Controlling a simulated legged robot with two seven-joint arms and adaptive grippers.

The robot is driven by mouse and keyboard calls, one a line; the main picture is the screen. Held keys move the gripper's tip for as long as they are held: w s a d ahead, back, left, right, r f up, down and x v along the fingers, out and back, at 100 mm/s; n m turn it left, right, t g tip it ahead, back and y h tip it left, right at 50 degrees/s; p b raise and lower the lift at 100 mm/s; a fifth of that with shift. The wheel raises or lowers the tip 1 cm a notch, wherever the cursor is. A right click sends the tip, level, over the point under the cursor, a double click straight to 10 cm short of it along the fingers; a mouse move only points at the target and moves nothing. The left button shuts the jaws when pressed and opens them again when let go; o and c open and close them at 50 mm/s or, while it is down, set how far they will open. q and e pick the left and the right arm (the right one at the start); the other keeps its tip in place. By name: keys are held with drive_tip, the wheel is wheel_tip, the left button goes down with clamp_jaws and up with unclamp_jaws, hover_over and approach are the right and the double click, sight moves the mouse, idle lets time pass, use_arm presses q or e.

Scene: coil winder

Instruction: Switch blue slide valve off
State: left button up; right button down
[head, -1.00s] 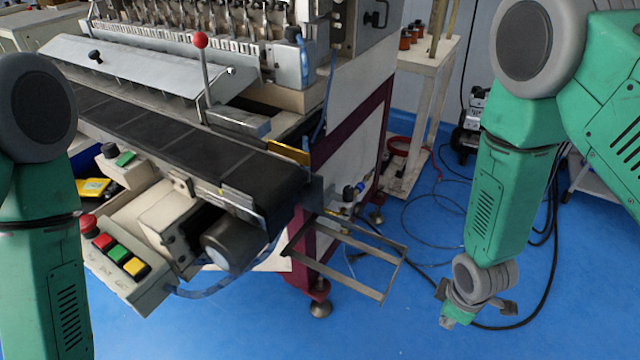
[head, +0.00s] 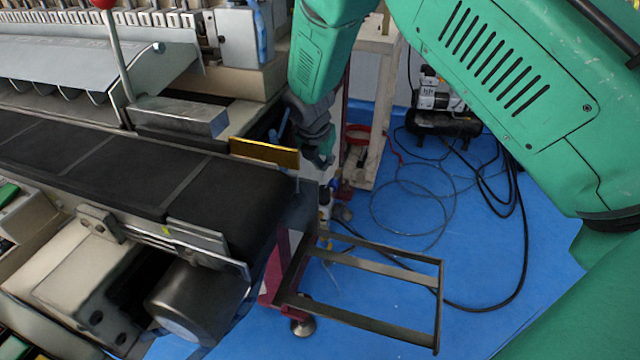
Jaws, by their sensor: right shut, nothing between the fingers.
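My right gripper (head: 321,158) is shut and empty. It hangs at the right end of the machine, just right of the yellow plate, with my forearm above it. A small cluster of pale fittings (head: 325,204) shows just below the gripper. I cannot make out the blue slide valve clearly; it is small there and may be partly hidden by the gripper. I cannot tell whether the gripper touches it. My left gripper is not in view.
The black conveyor belt (head: 130,172) and yellow plate (head: 264,152) lie left of the gripper. A metal frame (head: 375,262) juts out below right. A motor (head: 195,302) sits under the belt. Cables and a compressor (head: 440,105) are on the open blue floor.

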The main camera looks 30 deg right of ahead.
sight(331, 181)
drive_tip(key=b+x, duration=0.3)
drive_tip(key=x, duration=0.7)
drive_tip(key=shift+d+f+b, duration=0.1)
drive_tip(key=shift+d+b, duration=0.1)
drive_tip(key=shift+b, duration=0.15)
drive_tip(key=shift+d, duration=0.1)
drive_tip(key=shift+w+d+p, duration=0.5)
drive_tip(key=shift+w+d, duration=0.2)
drive_tip(key=shift+d, duration=0.1)
drive_tip(key=shift+w+d, duration=0.15)
drive_tip(key=shift+d, duration=0.1)
